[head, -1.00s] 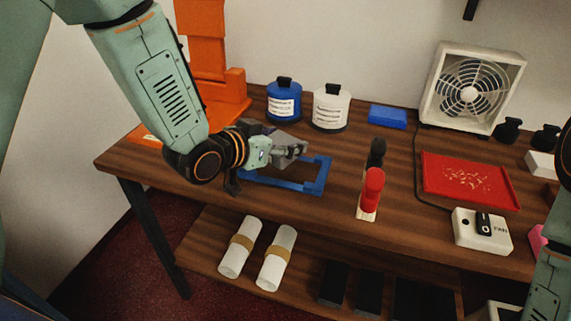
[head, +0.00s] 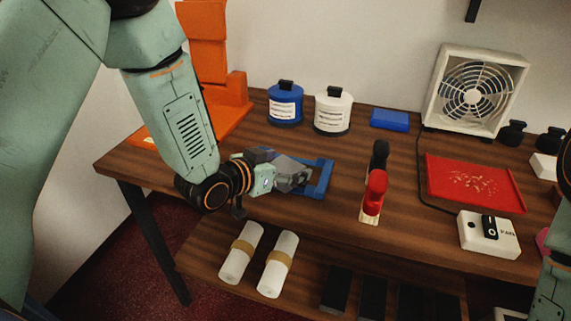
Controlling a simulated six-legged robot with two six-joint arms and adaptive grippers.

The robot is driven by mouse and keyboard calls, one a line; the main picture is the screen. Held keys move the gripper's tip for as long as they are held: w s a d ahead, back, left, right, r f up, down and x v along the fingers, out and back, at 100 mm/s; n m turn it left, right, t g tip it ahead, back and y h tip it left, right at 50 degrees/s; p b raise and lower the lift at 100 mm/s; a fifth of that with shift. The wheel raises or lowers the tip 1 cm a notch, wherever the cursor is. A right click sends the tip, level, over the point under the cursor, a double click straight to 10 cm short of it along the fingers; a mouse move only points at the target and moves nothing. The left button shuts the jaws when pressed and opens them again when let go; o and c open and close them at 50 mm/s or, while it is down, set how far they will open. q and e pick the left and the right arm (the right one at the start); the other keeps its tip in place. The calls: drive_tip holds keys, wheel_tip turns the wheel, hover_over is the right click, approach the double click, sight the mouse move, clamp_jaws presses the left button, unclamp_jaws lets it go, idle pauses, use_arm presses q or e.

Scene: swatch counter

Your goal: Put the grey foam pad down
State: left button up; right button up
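My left gripper (head: 295,177) is low over the blue frame (head: 325,178) on the wooden counter, its fingers pointing right. A grey block-like shape shows at the fingers, but I cannot clearly tell the grey foam pad from the grey gripper parts. Whether the fingers are closed on it is hidden from this angle. The gripper and wrist cover the left and middle of the frame; its right side shows. Of my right arm only a part shows at the lower right edge, and its gripper is out of view.
A blue jar (head: 285,104) and a white jar (head: 332,112) stand behind. Further right are a red tray (head: 475,184), a fan (head: 474,92) and a switch box (head: 488,236).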

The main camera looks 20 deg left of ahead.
use_arm(q)
drive_tip(key=shift+w+f, duration=0.15)
drive_tip(key=shift+w, duration=0.1)
drive_tip(key=p+v, duration=0.2)
drive_tip(key=v, duration=0.8)
drive_tip(key=shift+w+d, duration=0.1)
drive_tip(key=shift+p+v, duration=0.45)
drive_tip(key=shift+v, duration=0.5)
drive_tip(key=shift+s, duration=0.25)
drive_tip(key=shift+w, duration=0.1)
drive_tip(key=shift+w+d+f, duration=0.1)
drive_tip(key=shift+w+f, duration=0.1)
drive_tip(key=shift+w, duration=0.2)
drive_tip(key=shift+b+x, duration=0.7)
drive_tip(key=shift+x, duration=0.65)
drive_tip(key=shift+b+x, duration=0.75)
drive_tip(key=shift+x, duration=3.3)
